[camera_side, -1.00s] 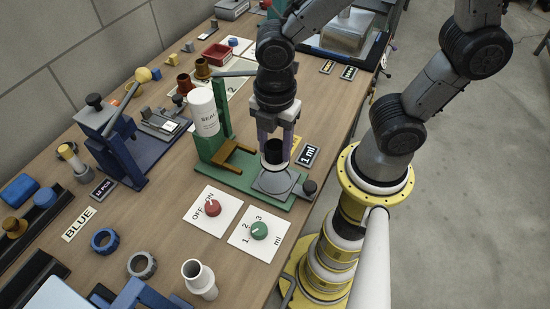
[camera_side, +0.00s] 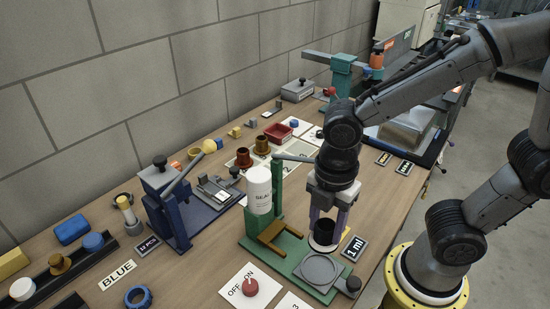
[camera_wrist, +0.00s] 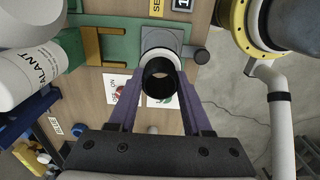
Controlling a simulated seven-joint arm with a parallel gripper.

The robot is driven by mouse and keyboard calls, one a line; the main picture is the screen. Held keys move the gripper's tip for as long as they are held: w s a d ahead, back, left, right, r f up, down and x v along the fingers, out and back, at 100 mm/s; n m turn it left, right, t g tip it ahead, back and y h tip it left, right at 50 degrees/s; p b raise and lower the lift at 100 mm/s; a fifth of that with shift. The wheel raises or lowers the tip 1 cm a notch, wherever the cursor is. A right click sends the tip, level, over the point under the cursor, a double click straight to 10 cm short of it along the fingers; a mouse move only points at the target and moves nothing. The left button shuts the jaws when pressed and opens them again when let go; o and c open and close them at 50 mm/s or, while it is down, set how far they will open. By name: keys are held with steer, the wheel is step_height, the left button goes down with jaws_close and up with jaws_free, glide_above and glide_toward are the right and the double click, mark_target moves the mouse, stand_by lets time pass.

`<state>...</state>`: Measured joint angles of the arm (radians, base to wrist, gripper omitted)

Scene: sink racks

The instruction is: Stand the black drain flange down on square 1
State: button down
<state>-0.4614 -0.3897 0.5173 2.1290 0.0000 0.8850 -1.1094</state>
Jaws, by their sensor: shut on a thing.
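My gripper (camera_side: 326,222) is shut on the black drain flange (camera_side: 324,231), which it holds upright by its sides. In the wrist view the flange (camera_wrist: 160,80) is a black tube with a white ring at its base, between my two purple fingers. White cards (camera_side: 296,149) lie farther back on the bench, partly hidden by the stand and my arm. I cannot tell which is square 1.
A blue press (camera_side: 168,208) stands to the left.

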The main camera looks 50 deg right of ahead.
step_height(320, 180, up, 12)
steer(key=w+f, duration=0.1)
steer(key=w+d+r, duration=0.1)
steer(key=w+d, duration=0.3)
steer(key=w, duration=0.6)
steer(key=w+d+r, duration=0.1)
steer(key=w+d, duration=0.3)
steer(key=w, duration=0.7)
steer(key=w+d+f, duration=0.3)
steer(key=w+d, duration=0.5)
steer(key=d, duration=0.2)
steer(key=shift+f, duration=9.6)
steer(key=shift+f, duration=1.15)
